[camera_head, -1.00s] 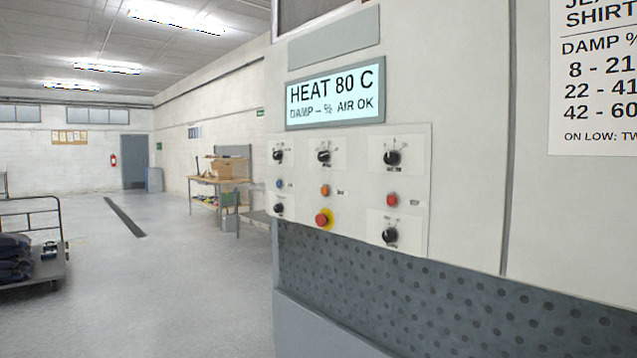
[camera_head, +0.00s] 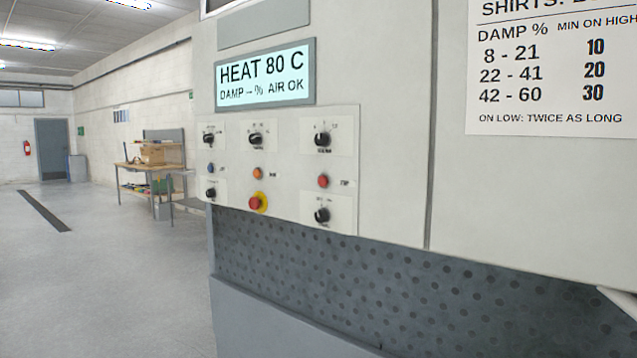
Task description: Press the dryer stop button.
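The dryer control panel (camera_head: 280,190) is on the pale machine front in the head view. A small round red button (camera_head: 323,181) sits on its right side, between two black knobs, with a small label beside it that seems to read STOP. A larger red mushroom button on a yellow ring (camera_head: 257,202) sits lower, left of it. An orange button (camera_head: 258,173) and a blue button (camera_head: 210,168) lie in the row further left. Neither of my grippers is in view, and nothing covers the buttons.
Above the panel a display (camera_head: 265,80) reads HEAT 80 C, DAMP – %, AIR OK. A drying-time sign (camera_head: 550,70) hangs at right. A perforated dark panel (camera_head: 400,280) lies below the controls. A wooden workbench (camera_head: 150,168) stands behind at left. The floor at left is clear.

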